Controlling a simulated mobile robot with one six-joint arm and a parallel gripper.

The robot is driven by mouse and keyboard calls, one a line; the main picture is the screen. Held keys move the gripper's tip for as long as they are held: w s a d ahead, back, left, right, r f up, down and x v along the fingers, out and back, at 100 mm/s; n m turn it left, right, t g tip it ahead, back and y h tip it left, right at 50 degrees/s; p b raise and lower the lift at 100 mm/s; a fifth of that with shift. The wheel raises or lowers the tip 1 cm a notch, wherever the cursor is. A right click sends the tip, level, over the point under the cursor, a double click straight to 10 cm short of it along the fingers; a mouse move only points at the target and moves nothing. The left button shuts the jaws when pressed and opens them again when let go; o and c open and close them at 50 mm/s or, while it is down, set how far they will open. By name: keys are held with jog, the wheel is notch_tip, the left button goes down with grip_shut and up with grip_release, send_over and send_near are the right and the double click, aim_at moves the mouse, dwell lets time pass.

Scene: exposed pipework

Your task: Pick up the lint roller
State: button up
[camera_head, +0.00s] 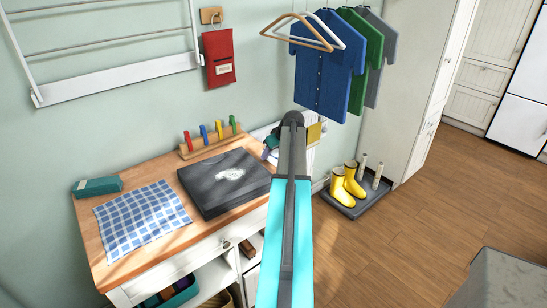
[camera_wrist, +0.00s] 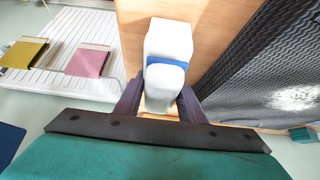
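A white piece with a blue band, which looks like the lint roller (camera_wrist: 168,40), is in the middle of the wrist view, over the wooden top by the dark ridged mat. In the wrist view my gripper (camera_wrist: 164,98) has one dark finger on each side of its near white end. The fingers lie very close to it; I cannot tell whether they press on it or stand just apart. In the head view my arm hides most of this spot at the right end of the wooden top.
The wooden top (camera_head: 112,188) also holds a black mat (camera_head: 215,193), a checked cloth (camera_head: 140,216), a teal box (camera_head: 97,187) and a rack of coloured pegs (camera_head: 211,140). A white ribbed rack (camera_wrist: 80,55) with cloths adjoins it. Yellow boots (camera_head: 345,188) stand on a floor tray.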

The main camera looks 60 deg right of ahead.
jog(key=shift+r, duration=0.1)
jog(key=shift+r+b, duration=1.4)
jog(key=shift+r, duration=3.55)
